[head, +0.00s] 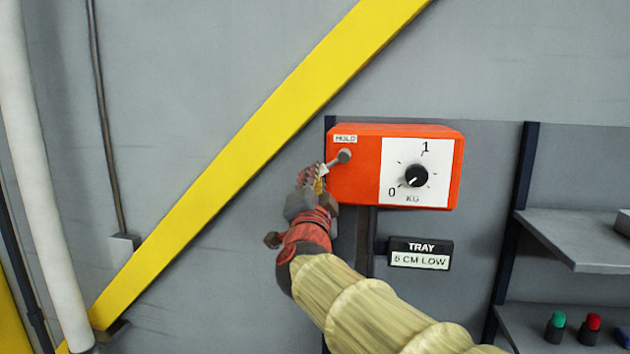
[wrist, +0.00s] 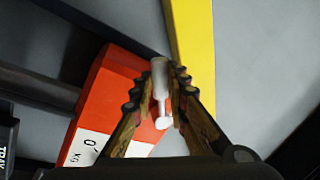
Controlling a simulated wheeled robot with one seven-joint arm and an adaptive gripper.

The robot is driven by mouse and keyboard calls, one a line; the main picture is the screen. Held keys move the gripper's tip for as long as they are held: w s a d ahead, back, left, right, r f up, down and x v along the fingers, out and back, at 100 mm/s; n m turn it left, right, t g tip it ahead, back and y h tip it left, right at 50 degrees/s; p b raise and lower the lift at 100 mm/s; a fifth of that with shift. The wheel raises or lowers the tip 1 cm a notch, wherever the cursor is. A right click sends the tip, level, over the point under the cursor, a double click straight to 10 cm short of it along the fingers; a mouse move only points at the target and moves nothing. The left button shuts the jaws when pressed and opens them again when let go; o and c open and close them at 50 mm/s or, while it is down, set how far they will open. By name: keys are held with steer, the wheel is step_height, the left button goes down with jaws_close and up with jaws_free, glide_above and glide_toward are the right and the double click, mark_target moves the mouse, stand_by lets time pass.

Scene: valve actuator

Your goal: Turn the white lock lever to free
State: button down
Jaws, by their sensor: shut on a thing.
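The white lock lever (head: 326,168) is on the left part of the orange box's front, with its round grey pivot (head: 344,156) below a small HOLD label (head: 345,139). The lever slants down and left from the pivot. My gripper (head: 316,178) is shut on its outer end, at the box's left edge. In the wrist view the lever (wrist: 159,75) lies between the two ridged fingers of my gripper (wrist: 161,88). The fingers partly hide the lever's end in the head view. No label reading free is legible.
The orange box (head: 365,135) has a black dial (head: 416,176) on a white KG plate. A TRAY, 5 CM LOW sign (head: 420,254) is below it. A yellow diagonal beam (head: 240,160) crosses the wall at left. Shelves (head: 580,238) stand at right.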

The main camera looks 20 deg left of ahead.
steer(key=c, duration=1.7)
jaws_free()
steer(key=shift+c, duration=0.2)
steer(key=v, duration=1.2)
